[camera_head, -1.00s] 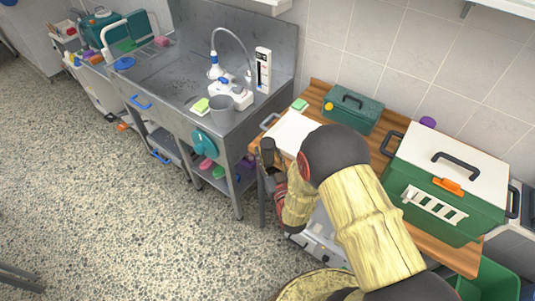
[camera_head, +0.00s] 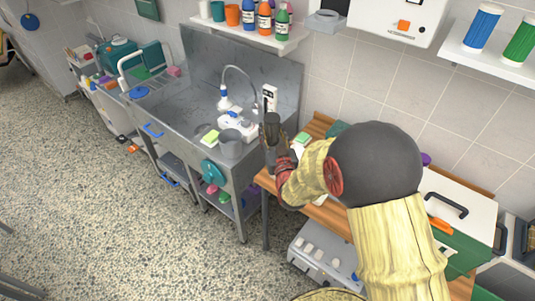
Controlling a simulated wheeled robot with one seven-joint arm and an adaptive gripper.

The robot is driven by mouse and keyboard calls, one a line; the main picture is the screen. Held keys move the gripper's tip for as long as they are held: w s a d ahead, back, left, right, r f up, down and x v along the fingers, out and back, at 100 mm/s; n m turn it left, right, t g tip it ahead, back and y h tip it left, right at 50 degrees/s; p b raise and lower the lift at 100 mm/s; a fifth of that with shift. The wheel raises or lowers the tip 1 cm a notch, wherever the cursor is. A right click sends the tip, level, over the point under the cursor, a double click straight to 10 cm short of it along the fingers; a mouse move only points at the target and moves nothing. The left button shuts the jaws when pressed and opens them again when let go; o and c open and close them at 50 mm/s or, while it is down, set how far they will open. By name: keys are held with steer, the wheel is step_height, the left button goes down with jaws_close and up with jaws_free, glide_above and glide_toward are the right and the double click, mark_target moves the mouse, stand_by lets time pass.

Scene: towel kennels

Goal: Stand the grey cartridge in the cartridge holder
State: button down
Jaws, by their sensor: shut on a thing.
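The grey cartridge (camera_head: 272,123) is a dark grey cylinder, held roughly upright in front of the sink's right end. My gripper (camera_head: 277,146) is shut on it; the fingers and my arm hide its lower part. A small grey bracket (camera_head: 326,20) with a dark opening is fixed to the wall at the top, right of the bottle shelf. It may be the cartridge holder, but I cannot tell for sure. The cartridge is well below and left of this bracket, apart from it.
A shelf (camera_head: 252,36) with several bottles and cups is above the sink (camera_head: 190,100). A white wall box (camera_head: 400,20) is right of the bracket. Blue (camera_head: 482,27) and green (camera_head: 522,42) cylinders stand on a right shelf. A green chest (camera_head: 465,245) is on the wooden counter.

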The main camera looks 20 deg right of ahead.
steer(key=w+d+r+m+h+p, duration=0.1)
steer(key=d+r+p, duration=0.3)
steer(key=r, duration=0.9)
steer(key=w+d+r+m+g+h+p, duration=0.1)
steer(key=w+d+r+h+p, duration=0.2)
steer(key=r, duration=1.1)
steer(key=w+d+r+m+g+h+p, duration=0.1)
steer(key=d+r+p, duration=0.4)
steer(key=r, duration=0.8)
steer(key=shift+w+d+r+m+h+p, duration=0.15)
steer(key=shift+w+d+m+h+p, duration=0.25)
steer(key=shift+h+p, duration=0.1)
steer(key=shift+w, duration=0.1)
